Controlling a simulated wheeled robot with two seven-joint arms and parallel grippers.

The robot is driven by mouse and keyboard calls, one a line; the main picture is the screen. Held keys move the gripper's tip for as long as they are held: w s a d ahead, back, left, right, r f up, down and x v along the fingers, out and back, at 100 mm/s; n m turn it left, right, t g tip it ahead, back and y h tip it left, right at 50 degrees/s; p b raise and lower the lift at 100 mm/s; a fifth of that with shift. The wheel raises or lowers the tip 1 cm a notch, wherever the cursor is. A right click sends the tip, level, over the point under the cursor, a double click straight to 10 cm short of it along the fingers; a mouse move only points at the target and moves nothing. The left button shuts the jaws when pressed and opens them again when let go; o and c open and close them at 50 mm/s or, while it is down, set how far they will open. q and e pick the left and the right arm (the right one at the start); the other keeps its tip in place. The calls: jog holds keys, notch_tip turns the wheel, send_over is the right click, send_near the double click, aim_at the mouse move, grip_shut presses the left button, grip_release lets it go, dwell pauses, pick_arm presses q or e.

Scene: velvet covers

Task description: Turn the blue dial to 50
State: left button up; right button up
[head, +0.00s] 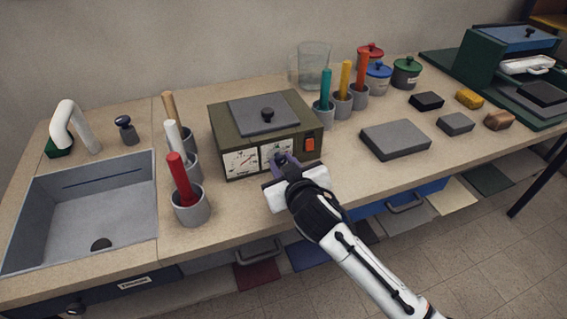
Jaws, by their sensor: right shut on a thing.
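An olive-green box (222,122) with a grey lid and black knob stands on the counter. Its front has two white dial faces, a left one (240,163) with red and dark markings and a right one (266,151). My right gripper (281,163) comes in from the lower right and is shut on the blue dial at the right face. The gripper hides most of the dial and part of its scale, so I cannot read its setting. An orange-red switch (310,144) is right of the gripper. My left gripper is not in view.
Grey cups with coloured sticks stand left of the box, including a red stick (182,178), and behind its right side. A sink (85,205) is at the left. A grey slab (395,139) lies to the right. Counter in front of the box is clear.

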jog(key=n, duration=0.1)
jog(key=n+t+h, duration=0.1)
jog(key=shift+a+f+n+h+b, duration=0.15)
jog(key=shift+a+n+h+b, duration=0.05)
jog(key=shift+n+h+b, duration=0.1)
jog(key=shift+s+n+t+h+b, duration=0.1)
jog(key=shift+n+t+h+b, duration=0.45)
jog(key=shift+n, duration=0.65)
jog(key=o, duration=1.1)
jog(key=shift+c, duration=0.2)
